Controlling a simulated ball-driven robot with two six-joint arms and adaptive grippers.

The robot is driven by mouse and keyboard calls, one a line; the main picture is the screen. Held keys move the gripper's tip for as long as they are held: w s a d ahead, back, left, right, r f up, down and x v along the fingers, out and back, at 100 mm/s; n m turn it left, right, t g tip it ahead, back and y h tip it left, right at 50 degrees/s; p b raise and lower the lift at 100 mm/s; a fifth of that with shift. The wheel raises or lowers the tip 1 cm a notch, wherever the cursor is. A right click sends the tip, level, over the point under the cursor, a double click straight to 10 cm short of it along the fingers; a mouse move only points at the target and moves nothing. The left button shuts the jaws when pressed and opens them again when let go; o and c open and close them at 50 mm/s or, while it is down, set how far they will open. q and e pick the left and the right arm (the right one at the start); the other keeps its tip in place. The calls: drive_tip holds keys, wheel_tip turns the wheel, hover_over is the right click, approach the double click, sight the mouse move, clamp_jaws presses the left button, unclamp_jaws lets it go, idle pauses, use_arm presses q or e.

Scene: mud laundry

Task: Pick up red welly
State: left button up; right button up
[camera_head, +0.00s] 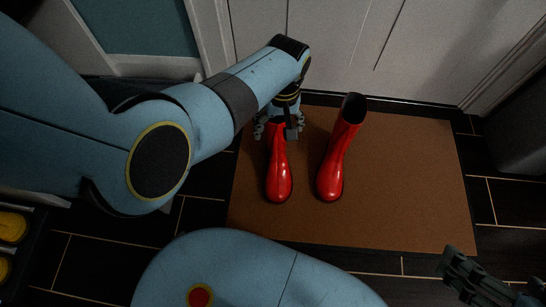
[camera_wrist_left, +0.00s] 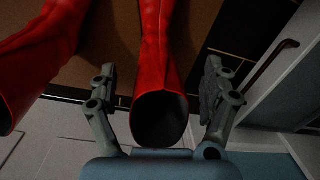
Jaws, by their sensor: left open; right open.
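Two glossy red wellies stand upright on a brown mat (camera_head: 420,180). The left welly (camera_head: 279,178) has its upper shaft partly hidden by my left gripper (camera_head: 279,132). In the left wrist view its shaft (camera_wrist_left: 162,60) and dark round opening lie between the two spread fingers, with a gap on each side. The left gripper is open. The right welly (camera_head: 333,160) stands beside it, apart; it shows at the left of the wrist view (camera_wrist_left: 35,55). My right gripper (camera_head: 468,275) is open and empty at the lower right, away from both wellies.
A pale panelled wall or door (camera_head: 345,45) rises close behind the mat. Dark floor tiles (camera_head: 85,265) surround the mat. A dark object (camera_head: 518,130) stands at the right edge. A rack with yellow items (camera_head: 12,228) is at the lower left. The mat's right half is clear.

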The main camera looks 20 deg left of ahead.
use_arm(q)
drive_tip(key=shift+s+f+b, duration=0.1)
drive_tip(key=shift+f+b, duration=0.35)
drive_tip(key=shift+f, duration=0.35)
use_arm(e)
drive_tip(key=shift+s+a+f+t, duration=0.15)
drive_tip(key=shift+a+f+t, duration=0.05)
drive_tip(key=shift+f+t, duration=0.35)
drive_tip(key=shift+s+a+f+t, duration=0.15)
drive_tip(key=shift+f+t, duration=0.3)
drive_tip(key=shift+t, duration=0.1)
use_arm(q)
clamp_jaws()
